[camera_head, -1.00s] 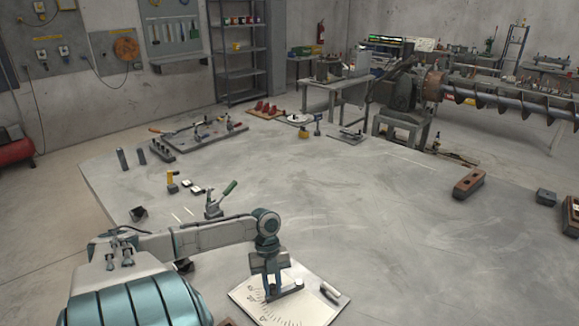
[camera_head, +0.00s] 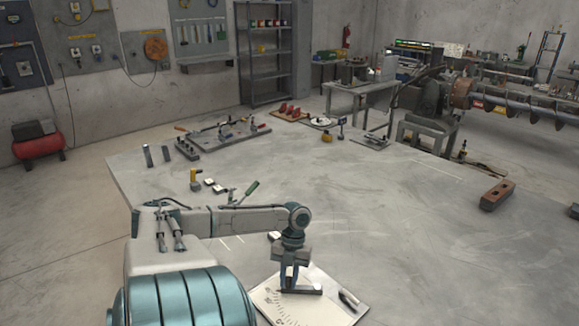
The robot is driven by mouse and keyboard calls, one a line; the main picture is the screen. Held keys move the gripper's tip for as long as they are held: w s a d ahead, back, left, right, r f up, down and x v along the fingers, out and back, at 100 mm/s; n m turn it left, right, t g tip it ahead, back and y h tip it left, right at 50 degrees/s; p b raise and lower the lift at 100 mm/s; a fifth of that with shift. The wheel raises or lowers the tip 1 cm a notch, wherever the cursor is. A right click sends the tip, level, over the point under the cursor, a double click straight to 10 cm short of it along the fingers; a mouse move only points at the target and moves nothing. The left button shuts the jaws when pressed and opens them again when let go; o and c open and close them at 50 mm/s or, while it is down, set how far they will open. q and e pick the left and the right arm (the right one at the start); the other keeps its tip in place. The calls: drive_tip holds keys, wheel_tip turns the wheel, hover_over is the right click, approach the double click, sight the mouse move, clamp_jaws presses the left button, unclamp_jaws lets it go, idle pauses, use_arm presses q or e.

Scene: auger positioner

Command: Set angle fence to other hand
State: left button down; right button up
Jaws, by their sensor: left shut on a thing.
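The white plate with a printed angle scale (camera_head: 273,307) lies at the front of the table, partly cut off by the bottom edge. A dark bar, which looks like the angle fence (camera_head: 312,291), lies across it, pointing to the right. My left gripper (camera_head: 290,284) comes down from above and is shut on the fence near its left end. The fingertips are small and partly merge with the bar. A small dark, handle-like piece (camera_head: 349,299) sits near the plate's right edge. My right gripper is out of view.
The table (camera_head: 400,220) is mostly clear right of the plate. A green-handled clamp (camera_head: 250,190) and a yellow-topped piece (camera_head: 195,178) stand behind my left arm. A brown block (camera_head: 497,194) lies at the right. A large auger (camera_head: 520,108) is behind the table.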

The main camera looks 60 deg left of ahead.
use_arm(q)
drive_tip(key=c, duration=1.3)
unclamp_jaws()
drive_tip(key=shift+r, duration=0.1)
drive_tip(key=v, duration=1)
drive_tip(key=shift+a+r, duration=0.2)
drive_tip(key=shift+r, duration=0.05)
drive_tip(key=shift+f, duration=0.1)
